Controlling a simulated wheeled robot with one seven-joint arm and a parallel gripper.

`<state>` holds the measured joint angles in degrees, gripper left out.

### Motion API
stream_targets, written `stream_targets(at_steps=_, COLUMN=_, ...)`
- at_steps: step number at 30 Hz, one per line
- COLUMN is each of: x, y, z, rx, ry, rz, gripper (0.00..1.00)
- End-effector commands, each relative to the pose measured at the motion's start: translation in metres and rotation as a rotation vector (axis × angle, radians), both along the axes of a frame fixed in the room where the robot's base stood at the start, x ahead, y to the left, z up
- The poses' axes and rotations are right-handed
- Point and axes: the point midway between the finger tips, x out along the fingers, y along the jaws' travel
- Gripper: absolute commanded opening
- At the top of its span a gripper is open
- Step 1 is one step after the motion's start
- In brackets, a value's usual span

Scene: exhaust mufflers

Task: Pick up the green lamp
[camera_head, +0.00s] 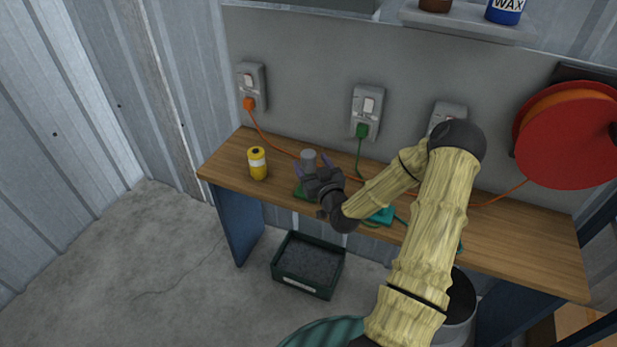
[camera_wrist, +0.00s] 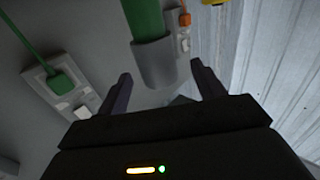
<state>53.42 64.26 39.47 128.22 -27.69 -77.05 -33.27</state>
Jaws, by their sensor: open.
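The green lamp (camera_wrist: 147,20) shows in the wrist view as a green cylinder with a grey end, upper middle, around the space between my two fingers. In the head view its grey end (camera_head: 308,158) stands up by my gripper (camera_head: 313,168) over the bench, and a green part (camera_head: 302,192) shows below, partly hidden by the gripper. My gripper is open, its dark fingers also visible in the wrist view (camera_wrist: 161,72), one on each side of the lamp's grey end. I cannot tell whether either finger touches it.
A yellow can (camera_head: 257,164) stands left on the wooden bench (camera_head: 510,240). A teal object (camera_head: 380,216) lies right of my gripper, partly hidden by my arm. Sockets with an orange plug (camera_head: 249,104) and a green plug (camera_head: 362,130) line the wall; cords cross the bench.

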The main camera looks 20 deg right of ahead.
Motion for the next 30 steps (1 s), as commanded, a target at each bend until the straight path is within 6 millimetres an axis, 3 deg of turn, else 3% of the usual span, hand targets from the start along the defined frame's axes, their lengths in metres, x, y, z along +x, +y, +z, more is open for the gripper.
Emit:
stream_targets(at_steps=13, x=0.049, y=-0.002, z=-0.001, rx=0.000, ry=-0.002, rz=-0.001, gripper=0.68)
stream_targets(at_steps=30, x=0.051, y=-0.002, z=-0.002, rx=0.000, ry=0.000, rz=0.000, gripper=0.68)
